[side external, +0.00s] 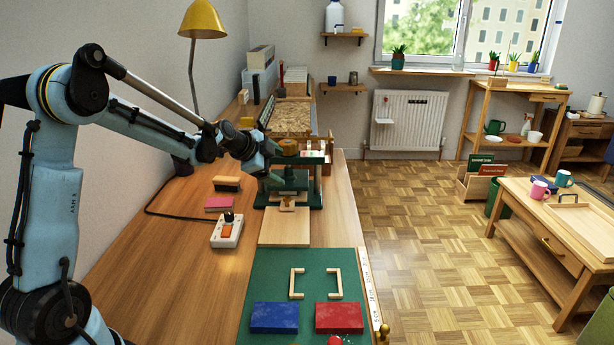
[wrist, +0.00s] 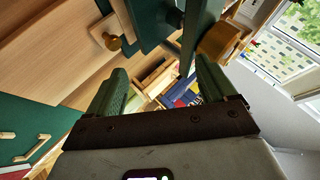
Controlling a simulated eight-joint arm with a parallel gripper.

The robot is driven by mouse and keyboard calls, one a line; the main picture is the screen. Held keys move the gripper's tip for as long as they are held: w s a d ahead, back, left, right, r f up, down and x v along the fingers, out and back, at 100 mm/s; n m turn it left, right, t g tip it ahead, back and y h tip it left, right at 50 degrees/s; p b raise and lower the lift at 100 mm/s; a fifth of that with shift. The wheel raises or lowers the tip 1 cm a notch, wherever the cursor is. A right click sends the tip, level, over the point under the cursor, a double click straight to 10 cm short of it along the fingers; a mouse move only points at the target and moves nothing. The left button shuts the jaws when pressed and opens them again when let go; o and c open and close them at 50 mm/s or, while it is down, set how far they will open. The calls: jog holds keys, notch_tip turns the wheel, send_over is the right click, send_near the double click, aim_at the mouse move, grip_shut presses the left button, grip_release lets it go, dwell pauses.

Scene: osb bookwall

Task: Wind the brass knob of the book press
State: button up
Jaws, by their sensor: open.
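The green book press (side external: 316,188) stands on the bench at the back end of a pale board. Its round brass knob (side external: 289,147) sits on top, just right of my wrist. In the wrist view the knob (wrist: 220,40) is at the upper right, just beyond the tip of the right-hand finger, not between the fingers. My gripper (wrist: 160,68) is open, with nothing held between its green fingers. In the side view my gripper (side external: 274,180) is by the left of the press, partly lost against its green frame.
A pale board (side external: 285,232) with a small knob lies in front of the press. A power strip (side external: 227,231), a pink block (side external: 219,203) and a brush (side external: 227,183) lie to the left. A green mat (side external: 262,290) with blue and red books is nearer. A lamp (side external: 203,20) stands behind.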

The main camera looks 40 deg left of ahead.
jog(key=s+a+r+n+t+h, duration=0.1)
jog(key=a+r+n+t, duration=0.25)
jog(key=r+n, duration=0.2)
jog(key=a+r+n+t+h, duration=0.1)
jog(key=a+r+n+t, duration=0.1)
jog(key=r+n+t, duration=0.4)
jog(key=m+g, duration=0.2)
send_near(293, 141)
jog(key=shift+t, duration=0.25)
jog(key=w, duration=0.6)
jog(key=w+f, duration=0.1)
jog(key=w, duration=0.3)
jog(key=shift+w+d, duration=0.15)
jog(key=shift+d, duration=0.15)
jog(key=c, duration=1)
jog(key=shift+o, duration=0.2)
jog(key=shift+n+y, duration=0.45)
jog(key=shift+y, duration=0.45)
